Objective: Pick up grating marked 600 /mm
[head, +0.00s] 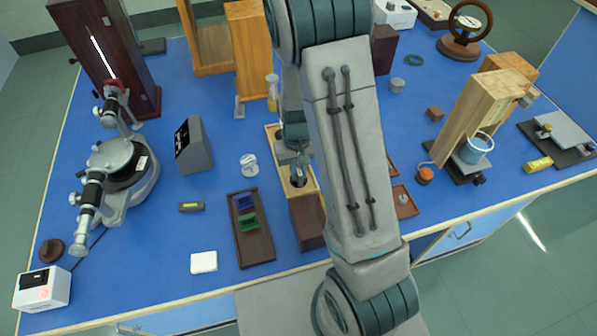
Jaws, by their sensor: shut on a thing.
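A dark brown tray (255,250) on the blue bench holds a blue piece (243,201) and a green piece (248,221), which look like small mounted plates. Their markings are too small to read, so I cannot tell which grating is marked 600 /mm.
A spectrometer (118,170) stands at the left, with a dark slanted box (193,146) right of it. A white square (204,262) lies near the front edge. A wooden stand with a blue beaker (476,147) is at the right. My arm hides part of the bench.

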